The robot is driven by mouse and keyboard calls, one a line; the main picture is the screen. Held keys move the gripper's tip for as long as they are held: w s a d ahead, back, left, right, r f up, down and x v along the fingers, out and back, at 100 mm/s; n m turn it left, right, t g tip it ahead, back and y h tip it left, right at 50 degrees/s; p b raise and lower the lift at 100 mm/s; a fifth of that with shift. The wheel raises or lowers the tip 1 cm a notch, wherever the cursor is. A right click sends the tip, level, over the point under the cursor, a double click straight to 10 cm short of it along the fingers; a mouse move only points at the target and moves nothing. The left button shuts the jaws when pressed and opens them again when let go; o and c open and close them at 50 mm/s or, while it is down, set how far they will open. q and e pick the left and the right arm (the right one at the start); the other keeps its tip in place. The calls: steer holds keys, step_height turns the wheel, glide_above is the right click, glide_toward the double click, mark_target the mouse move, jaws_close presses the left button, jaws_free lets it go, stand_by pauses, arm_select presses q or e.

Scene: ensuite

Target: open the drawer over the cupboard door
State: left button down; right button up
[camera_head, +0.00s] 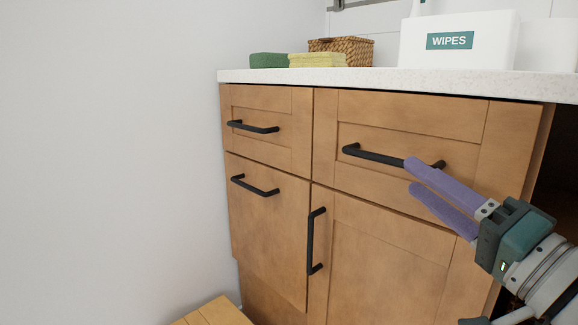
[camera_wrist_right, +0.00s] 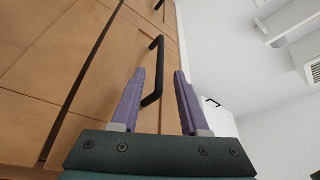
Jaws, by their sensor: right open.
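The wooden drawer (camera_head: 405,133) over the cupboard door (camera_head: 385,255) is closed, flush with the cabinet front. Its black bar handle (camera_head: 375,154) runs sideways across the drawer front. My right gripper (camera_head: 411,175) is open, with purple fingers at the handle's right part. The upper finger overlaps the handle in the head view and hides part of it. In the right wrist view, the handle (camera_wrist_right: 159,78) shows between the two fingers (camera_wrist_right: 159,74), closer to the left one; I cannot tell whether it touches. My left gripper is not in view.
Left of it are another drawer (camera_head: 268,108) and a lower front (camera_head: 265,225), each with a black handle. The pale counter (camera_head: 370,82) holds a wipes box (camera_head: 455,52), a wicker basket (camera_head: 350,45) and folded cloths (camera_head: 316,60). A wooden item (camera_head: 212,312) stands at the bottom left.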

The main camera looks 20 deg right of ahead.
mark_target(389, 157)
steer(key=b+x, duration=0.1)
steer(key=x, duration=0.5)
steer(key=shift+w+a, duration=0.15)
steer(key=shift+w, duration=0.1)
jaws_close()
stand_by(1.2)
